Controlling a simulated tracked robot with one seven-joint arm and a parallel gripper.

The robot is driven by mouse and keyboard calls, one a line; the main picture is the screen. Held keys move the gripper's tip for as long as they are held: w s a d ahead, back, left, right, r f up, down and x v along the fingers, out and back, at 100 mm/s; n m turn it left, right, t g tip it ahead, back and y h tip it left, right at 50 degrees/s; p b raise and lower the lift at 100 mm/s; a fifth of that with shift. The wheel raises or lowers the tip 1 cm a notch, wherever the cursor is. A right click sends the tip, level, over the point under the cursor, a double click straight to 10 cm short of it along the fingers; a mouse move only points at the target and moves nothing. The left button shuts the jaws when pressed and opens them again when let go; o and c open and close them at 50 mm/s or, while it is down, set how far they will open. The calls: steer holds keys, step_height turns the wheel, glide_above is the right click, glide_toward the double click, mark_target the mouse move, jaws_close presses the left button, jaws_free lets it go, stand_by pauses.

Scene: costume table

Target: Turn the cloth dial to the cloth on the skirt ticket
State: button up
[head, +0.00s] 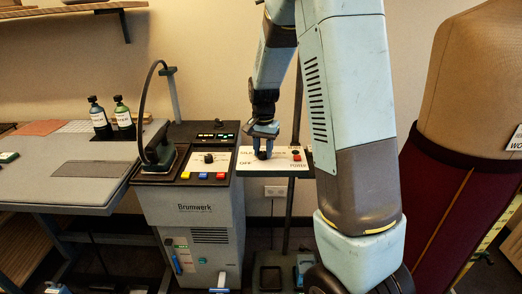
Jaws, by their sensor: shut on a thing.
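My gripper (263,143) points down at a white panel (247,167) on a stand and is shut on a small dark knob (263,155), mostly hidden by its fingers. The panel's lettering includes "OFF" and "POWER"; the rest is partly covered. Another dial (208,158), black on a white plate, is on the grey Brumwerk machine (194,208) to the left; its lettering is too small to read. A white ticket (516,139) on the dark red skirt (449,196) at the right shows "WO"; the rest is cut off by the picture edge.
A red button (296,157) is on the panel, right of my gripper. Yellow, red and blue buttons line the machine's front edge. An iron (156,152) with a raised hose stands at its left. Two bottles (98,116) (123,115) stand on the table (70,188) at left.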

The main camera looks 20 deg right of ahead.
mark_target(262, 152)
steer(key=shift+a, duration=0.15)
stand_by(0.4)
steer(key=o, duration=0.8)
steer(key=shift+w, duration=0.1)
steer(key=shift+o, duration=1.1)
steer(key=shift+m, duration=0.3)
step_height(262, 152, up, 14)
steer(key=shift+f, duration=0.2)
